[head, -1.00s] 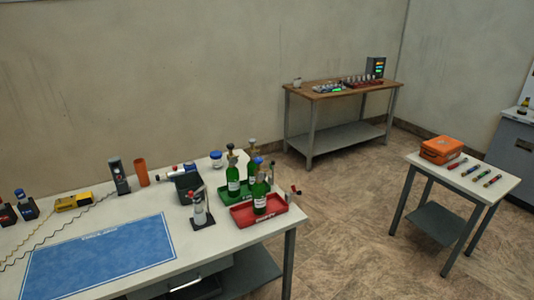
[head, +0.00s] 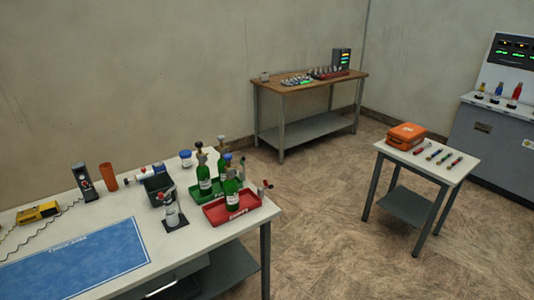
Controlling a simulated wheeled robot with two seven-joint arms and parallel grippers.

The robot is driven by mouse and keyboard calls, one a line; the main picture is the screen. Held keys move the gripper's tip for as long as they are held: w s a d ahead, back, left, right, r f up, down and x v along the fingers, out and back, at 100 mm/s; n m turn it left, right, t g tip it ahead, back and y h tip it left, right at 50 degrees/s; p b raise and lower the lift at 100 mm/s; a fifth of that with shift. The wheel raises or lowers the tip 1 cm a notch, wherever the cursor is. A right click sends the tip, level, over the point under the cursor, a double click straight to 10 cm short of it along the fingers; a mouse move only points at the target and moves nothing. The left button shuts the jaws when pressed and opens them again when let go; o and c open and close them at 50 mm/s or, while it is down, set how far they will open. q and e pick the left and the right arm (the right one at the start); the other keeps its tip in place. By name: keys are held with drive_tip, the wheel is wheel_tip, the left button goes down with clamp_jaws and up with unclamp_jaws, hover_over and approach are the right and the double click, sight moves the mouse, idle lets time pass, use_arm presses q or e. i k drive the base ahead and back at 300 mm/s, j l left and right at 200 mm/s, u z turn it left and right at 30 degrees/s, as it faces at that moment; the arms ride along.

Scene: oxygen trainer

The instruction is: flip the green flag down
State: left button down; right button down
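I cannot make out a green flag in the head view. At the right edge stands a grey console (head: 490,135) with a lit display panel (head: 513,52). On its ledge stand a yellow piece (head: 481,89), a blue piece (head: 497,91) and a red piece (head: 516,94). They are too small to tell whether they are flags. The console is cut off by the right edge of the picture. Neither of my grippers is in view.
A white table (head: 205,240) at the front left bears green bottles (head: 204,178), a red tray (head: 215,212) and a blue mat (head: 75,262). A wooden bench (head: 300,92) stands behind. Floor is clear between them.

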sight(242, 162)
drive_tip(key=i+j+z, duration=0.15)
drive_tip(key=j+z, duration=0.15)
drive_tip(key=i+j+z, duration=0.15)
drive_tip(key=j+z, duration=0.5)
drive_tip(key=i+j, duration=0.1)
drive_tip(key=j, duration=0.6)
drive_tip(key=i+j+z, duration=0.1)
drive_tip(key=j, duration=0.6)
